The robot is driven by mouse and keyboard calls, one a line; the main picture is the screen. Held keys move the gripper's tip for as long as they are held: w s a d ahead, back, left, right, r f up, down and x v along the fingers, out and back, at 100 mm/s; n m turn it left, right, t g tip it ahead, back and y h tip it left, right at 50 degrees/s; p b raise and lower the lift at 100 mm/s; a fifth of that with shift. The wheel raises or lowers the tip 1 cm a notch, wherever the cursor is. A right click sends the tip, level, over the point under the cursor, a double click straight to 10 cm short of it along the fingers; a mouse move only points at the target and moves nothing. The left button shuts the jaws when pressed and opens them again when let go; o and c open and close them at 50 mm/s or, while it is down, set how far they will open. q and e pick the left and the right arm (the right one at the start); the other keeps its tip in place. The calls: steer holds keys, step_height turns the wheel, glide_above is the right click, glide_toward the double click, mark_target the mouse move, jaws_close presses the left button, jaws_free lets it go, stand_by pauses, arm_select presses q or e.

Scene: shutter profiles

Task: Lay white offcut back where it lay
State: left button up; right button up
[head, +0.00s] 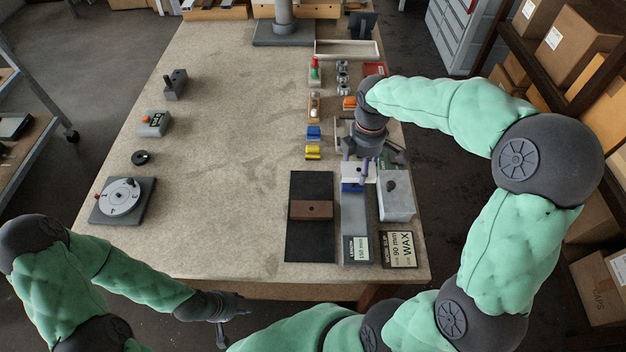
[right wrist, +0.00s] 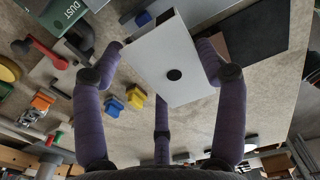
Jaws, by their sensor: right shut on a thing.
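The white offcut (head: 354,169) is a flat pale piece at the upper end of the grey strip (head: 355,222) on the right of the bench. In the right wrist view the white offcut (right wrist: 160,50) shows a dark round spot and sits tilted between the purple fingers. My right gripper (head: 355,172) is shut on it; the fingers (right wrist: 165,64) reach its two sides. I cannot tell whether the offcut touches anything below. A blue part (head: 352,187) shows just under its near edge. My left gripper (head: 222,336) hangs low in front of the bench; its finger opening is unclear.
A black mat (head: 310,245) with a brown block (head: 311,209) lies left of the strip. Blue (head: 314,132) and yellow (head: 313,153) blocks stand behind. The bench's middle is clear.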

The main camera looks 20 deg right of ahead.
steer(key=w+a+f+b, duration=0.2)
steer(key=w+a+f, duration=0.25)
steer(key=w, duration=0.25)
steer(key=b, duration=0.1)
glide_above(314, 179)
steer(key=f, duration=0.3)
steer(key=s+f, duration=0.1)
steer(key=shift+d+f, duration=0.2)
steer(key=shift+d, duration=0.1)
steer(key=shift+w+a+f+b, duration=0.25)
steer(key=shift+w+f+b, duration=0.05)
steer(key=shift+f, duration=0.1)
steer(key=shift+w+f+b, duration=0.1)
steer(key=shift+f+b, duration=0.35)
steer(key=shift+f, duration=1.15)
steer(key=shift+f, duration=0.1)
steer(key=o, duration=1.3)
steer(key=shift+c, duration=0.2)
step_height(314, 179, up, 12)
steer(key=p, duration=0.3)
